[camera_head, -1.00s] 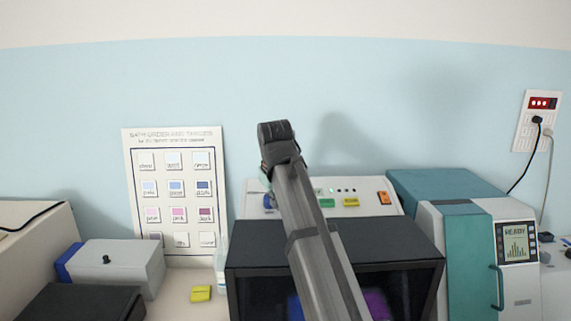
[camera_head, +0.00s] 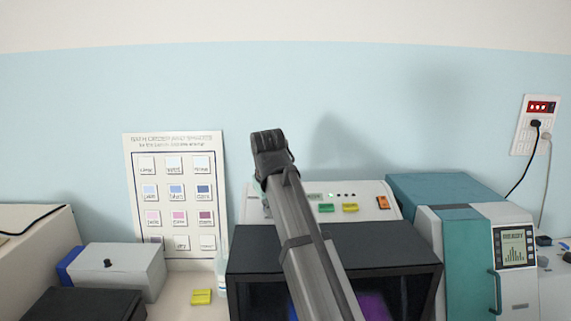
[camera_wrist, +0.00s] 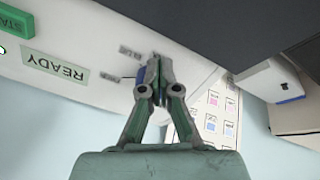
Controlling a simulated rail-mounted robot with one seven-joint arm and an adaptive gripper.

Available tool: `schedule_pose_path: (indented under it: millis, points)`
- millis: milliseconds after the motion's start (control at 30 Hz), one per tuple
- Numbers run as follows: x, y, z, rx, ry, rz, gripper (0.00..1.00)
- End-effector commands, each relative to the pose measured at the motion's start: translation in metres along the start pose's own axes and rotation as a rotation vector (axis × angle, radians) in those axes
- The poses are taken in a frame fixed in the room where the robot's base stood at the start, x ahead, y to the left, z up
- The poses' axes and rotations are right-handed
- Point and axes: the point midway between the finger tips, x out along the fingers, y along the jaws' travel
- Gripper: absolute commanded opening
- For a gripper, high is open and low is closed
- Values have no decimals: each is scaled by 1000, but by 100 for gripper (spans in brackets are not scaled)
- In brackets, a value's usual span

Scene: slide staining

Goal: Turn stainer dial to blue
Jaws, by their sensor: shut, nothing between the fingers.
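The stainer's white sloped control panel (camera_head: 365,196) stands behind the black-topped box and carries a READY label, which shows upside down in the wrist view (camera_wrist: 55,66). My gripper (camera_wrist: 155,62) is shut, its fingertips together and pointing at the panel beside small printed labels. A small blue patch (camera_wrist: 141,75) shows at the left edge of the fingers; it may be part of the dial. The rest of the dial is hidden behind the fingers, and its setting cannot be read.
The panel has a green button (camera_head: 326,208), a yellow button (camera_head: 350,208) and an orange switch (camera_head: 383,202). The black-topped box (camera_head: 385,243) stands in front. A teal and white machine (camera_head: 465,250) is right. A swatch chart (camera_head: 177,195) leans on the wall, left.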

Motion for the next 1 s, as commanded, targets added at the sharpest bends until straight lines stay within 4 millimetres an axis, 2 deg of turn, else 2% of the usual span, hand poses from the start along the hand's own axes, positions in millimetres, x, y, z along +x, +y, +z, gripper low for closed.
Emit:
schedule_pose_path:
  millis: [167, 567, 667, 1000]
  points:
    - [-1, 0, -4, -1, 8, 1, 0]
    - [-2, -3, 5, -1, 6, 1, 0]
    - [-7, -3, 5, -1, 5, 1, 0]
    - [-43, -3, 5, 0, 4, 1, 0]
